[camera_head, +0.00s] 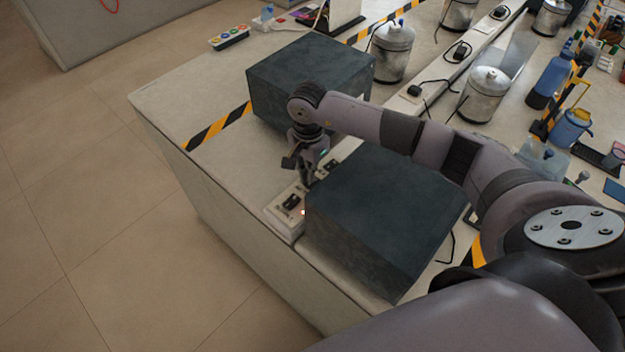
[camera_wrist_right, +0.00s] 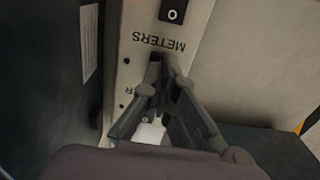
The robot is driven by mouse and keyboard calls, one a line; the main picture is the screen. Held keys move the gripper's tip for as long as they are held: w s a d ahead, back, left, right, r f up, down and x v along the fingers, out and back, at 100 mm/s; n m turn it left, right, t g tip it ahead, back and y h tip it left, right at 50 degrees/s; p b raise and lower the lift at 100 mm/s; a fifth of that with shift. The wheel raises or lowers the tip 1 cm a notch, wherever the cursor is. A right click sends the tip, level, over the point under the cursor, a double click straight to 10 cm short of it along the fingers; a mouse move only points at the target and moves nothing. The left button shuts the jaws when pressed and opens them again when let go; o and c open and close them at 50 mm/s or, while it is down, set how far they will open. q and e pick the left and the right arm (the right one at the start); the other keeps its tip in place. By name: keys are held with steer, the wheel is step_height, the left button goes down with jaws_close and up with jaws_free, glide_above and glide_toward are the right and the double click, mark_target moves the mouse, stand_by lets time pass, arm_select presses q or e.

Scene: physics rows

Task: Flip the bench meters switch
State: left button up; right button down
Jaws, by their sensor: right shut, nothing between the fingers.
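A pale switch strip (camera_head: 284,218) lies on the bench between two dark boxes. It carries a dark switch (camera_head: 291,202) near its front end and a small red light beside it. In the right wrist view the strip (camera_wrist_right: 134,60) shows an upside-down METERS label (camera_wrist_right: 159,42) and a black rocker switch (camera_wrist_right: 172,12) marked 0, cut by the top edge. My right gripper (camera_head: 306,184) points down over the strip, shut and empty. Its fingertips (camera_wrist_right: 166,66) show just below the label in the wrist view; whether they touch the strip I cannot tell. My left gripper is out of view.
One dark box (camera_head: 385,210) stands close on the strip's right and another dark box (camera_head: 300,80) stands behind. Metal canisters (camera_head: 392,52) and a blue bottle (camera_head: 550,80) stand farther back. The bench top left of the strip is clear.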

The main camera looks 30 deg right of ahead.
steer(key=shift+f+b, duration=1.2)
stand_by(0.8)
steer(key=shift+s, duration=0.1)
steer(key=shift+r+p, duration=0.55)
steer(key=shift+r, duration=0.3)
steer(key=shift+r+p, duration=1.2)
steer(key=shift+r, duration=1.45)
